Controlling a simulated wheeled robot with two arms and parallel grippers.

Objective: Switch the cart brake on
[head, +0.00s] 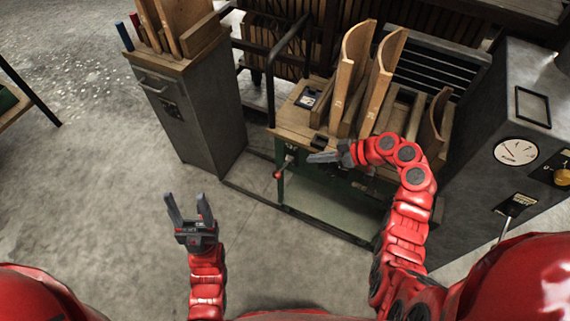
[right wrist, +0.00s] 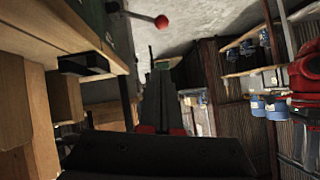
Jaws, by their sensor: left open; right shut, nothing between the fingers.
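The cart (head: 300,193) has a green metal frame and a wooden top with upright wooden boards. A lever with a red knob (head: 279,174) sticks out at its left front corner. The red knob also shows at the top of the right wrist view (right wrist: 161,21), on a dark rod. My right gripper (head: 312,157) is shut and empty, just right of the knob and apart from it. Its dark fingers show in the right wrist view (right wrist: 157,90). My left gripper (head: 188,203) is open and empty over the floor, left of the cart.
A grey cabinet (head: 205,115) with a wooden top stands left of the cart. A grey machine with a gauge (head: 516,151) and a lever stands at the right. Racks fill the back. The floor (head: 100,190) at the left is clear.

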